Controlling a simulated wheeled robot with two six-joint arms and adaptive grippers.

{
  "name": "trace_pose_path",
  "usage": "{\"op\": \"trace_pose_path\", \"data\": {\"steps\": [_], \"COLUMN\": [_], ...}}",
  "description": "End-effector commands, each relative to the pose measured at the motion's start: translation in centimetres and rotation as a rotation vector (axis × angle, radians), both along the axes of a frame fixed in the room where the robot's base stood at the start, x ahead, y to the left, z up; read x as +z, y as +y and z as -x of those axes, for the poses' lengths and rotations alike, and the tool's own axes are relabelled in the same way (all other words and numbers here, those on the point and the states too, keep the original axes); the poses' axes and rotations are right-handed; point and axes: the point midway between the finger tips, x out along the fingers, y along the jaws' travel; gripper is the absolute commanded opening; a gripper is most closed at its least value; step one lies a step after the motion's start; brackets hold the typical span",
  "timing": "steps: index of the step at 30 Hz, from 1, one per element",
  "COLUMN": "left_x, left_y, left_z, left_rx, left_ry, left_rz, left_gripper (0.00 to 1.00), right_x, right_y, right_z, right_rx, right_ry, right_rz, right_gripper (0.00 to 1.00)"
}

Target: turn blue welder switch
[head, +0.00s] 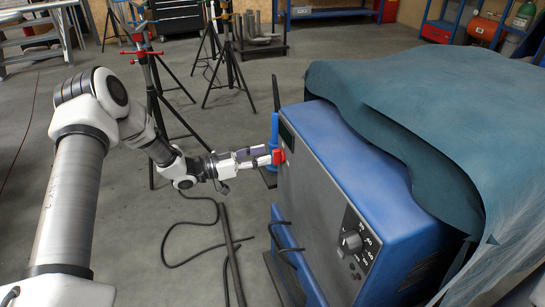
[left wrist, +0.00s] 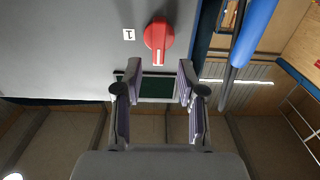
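The blue welder (head: 340,180) stands at the right under a teal cloth, with its grey front panel facing left. Its red switch (head: 279,157) sits near the panel's far upper corner. My left gripper (head: 265,158) is in front of the switch. In the left wrist view the gripper (left wrist: 158,80) has its fingers apart with nothing between them, and the knob lies just beyond the tips. My right gripper is not in view.
A dark display (left wrist: 157,88) shows between the fingers. A blue cylinder (head: 272,130) stands beside the switch. Black tripod stands (head: 155,90) are behind my left arm. Cables (head: 225,240) lie on the floor.

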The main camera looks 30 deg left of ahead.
Motion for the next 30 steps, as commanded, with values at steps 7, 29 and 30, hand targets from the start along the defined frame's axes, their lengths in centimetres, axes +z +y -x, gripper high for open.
{"op": "trace_pose_path", "data": {"steps": [7, 29, 30], "left_x": [-0.1, 0.0, 0.0], "left_y": [-2.5, -2.6, -2.6], "left_z": [-2.7, -2.9, -2.9], "left_rx": [-0.002, 0.000, 0.000], "left_ry": [0.000, -0.007, -0.011], "left_rz": [-0.001, -0.006, -0.011], "left_gripper": [0.40, 0.00, 0.00], "right_x": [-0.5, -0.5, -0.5], "right_y": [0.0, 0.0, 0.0], "right_z": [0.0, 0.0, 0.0], "right_rx": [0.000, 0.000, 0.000], "right_ry": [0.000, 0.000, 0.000], "right_rz": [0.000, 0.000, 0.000], "right_gripper": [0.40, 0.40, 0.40]}}
